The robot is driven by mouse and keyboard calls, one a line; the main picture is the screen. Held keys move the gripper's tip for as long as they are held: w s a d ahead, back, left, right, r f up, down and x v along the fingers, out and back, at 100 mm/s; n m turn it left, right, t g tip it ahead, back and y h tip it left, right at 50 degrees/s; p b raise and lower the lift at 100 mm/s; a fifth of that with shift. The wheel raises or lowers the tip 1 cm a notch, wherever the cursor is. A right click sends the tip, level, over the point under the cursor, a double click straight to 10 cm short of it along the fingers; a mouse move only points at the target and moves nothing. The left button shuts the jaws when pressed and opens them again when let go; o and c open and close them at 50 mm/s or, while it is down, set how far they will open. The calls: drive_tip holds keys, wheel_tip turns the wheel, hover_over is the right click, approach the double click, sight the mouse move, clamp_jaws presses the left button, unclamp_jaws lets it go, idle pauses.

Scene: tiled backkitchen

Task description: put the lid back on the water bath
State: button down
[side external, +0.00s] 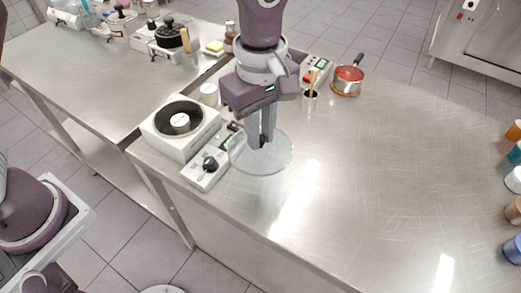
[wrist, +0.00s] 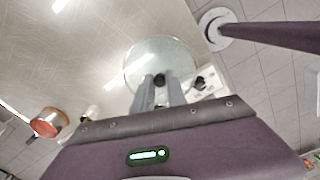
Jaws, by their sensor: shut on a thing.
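The lid (side external: 268,160) is a clear round glass disc with a small dark knob. In the side view it is level at the counter, just right of the water bath; I cannot tell whether it touches the counter. My gripper (side external: 262,143) points down from above and is shut on the lid's knob. In the wrist view the glass lid (wrist: 150,58) spreads beyond my fingertips (wrist: 160,82), with the knob between them. The water bath (side external: 160,137) is a white box with a round dark opening, uncovered, with a white-topped container inside.
A control panel (side external: 198,180) with a black dial sits beside the bath, close to the lid's left edge. A red pot (side external: 348,80) and a cup with sticks (side external: 311,95) stand behind. Several bottles line the right edge. The counter's middle and right are clear.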

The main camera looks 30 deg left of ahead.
drive_tip(key=a+r+n, duration=0.2)
drive_tip(key=a+n, duration=0.1)
drive_tip(key=a, duration=0.8)
drive_tip(key=a+r+n, duration=0.3)
drive_tip(key=a, duration=0.8)
drive_tip(key=shift+d+f, duration=0.15)
drive_tip(key=shift+f, duration=1.5)
drive_tip(key=shift+d+f, duration=0.15)
drive_tip(key=shift+f, duration=1.5)
drive_tip(key=shift+f, duration=0.15)
drive_tip(key=c, duration=1.3)
unclamp_jaws()
drive_tip(key=shift+o, duration=0.6)
drive_tip(key=o, duration=0.4)
